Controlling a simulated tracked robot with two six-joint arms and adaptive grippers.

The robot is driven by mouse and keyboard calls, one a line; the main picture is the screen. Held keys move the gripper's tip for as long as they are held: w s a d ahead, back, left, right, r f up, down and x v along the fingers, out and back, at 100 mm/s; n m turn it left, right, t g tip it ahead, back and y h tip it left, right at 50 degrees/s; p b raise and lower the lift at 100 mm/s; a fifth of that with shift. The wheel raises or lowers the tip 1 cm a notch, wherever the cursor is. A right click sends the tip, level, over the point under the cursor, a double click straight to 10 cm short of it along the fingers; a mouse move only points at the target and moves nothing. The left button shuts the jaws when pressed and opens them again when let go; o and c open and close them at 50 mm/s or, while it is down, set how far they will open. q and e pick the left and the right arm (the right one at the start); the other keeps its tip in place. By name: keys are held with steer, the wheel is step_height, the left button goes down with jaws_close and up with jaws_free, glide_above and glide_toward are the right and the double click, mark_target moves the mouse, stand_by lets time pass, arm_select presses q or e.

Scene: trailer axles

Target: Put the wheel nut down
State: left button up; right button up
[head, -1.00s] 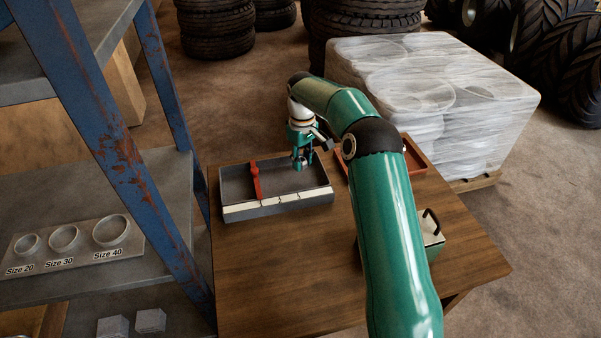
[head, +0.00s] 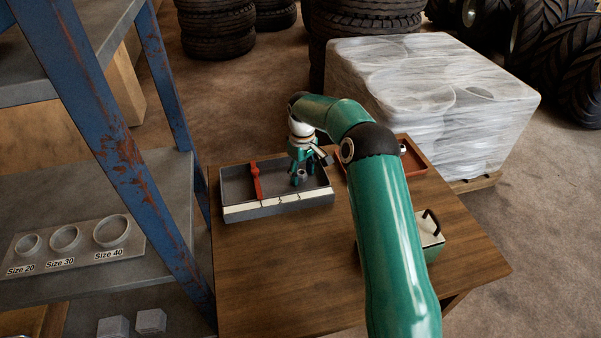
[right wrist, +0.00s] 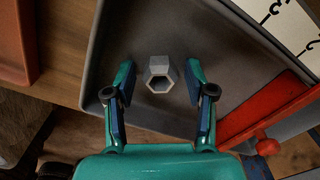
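The wheel nut (right wrist: 160,74) is a grey hexagonal nut with a hole through it, in the right wrist view. It is in the grey tray (right wrist: 100,72), near one end wall. In the head view the same tray (head: 277,206) is on the wooden table. My right gripper (right wrist: 160,85) is open around the nut, one finger on each side, with a gap between each finger and the nut. In the head view my right gripper (head: 299,178) is low inside the tray, right of the red divider (head: 256,182). My left gripper is out of view.
A red-orange tray (head: 418,160) with a small metal part stands right of the grey tray. A green box with a handle (head: 432,228) is partly hidden by my right arm. The table's (head: 270,280) front left is clear. A blue-framed shelf (head: 85,110) stands left.

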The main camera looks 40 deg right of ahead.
mark_target(302, 173)
step_height(302, 173, up, 12)
steer(key=shift+r, duration=0.15)
stand_by(0.7)
stand_by(0.4)
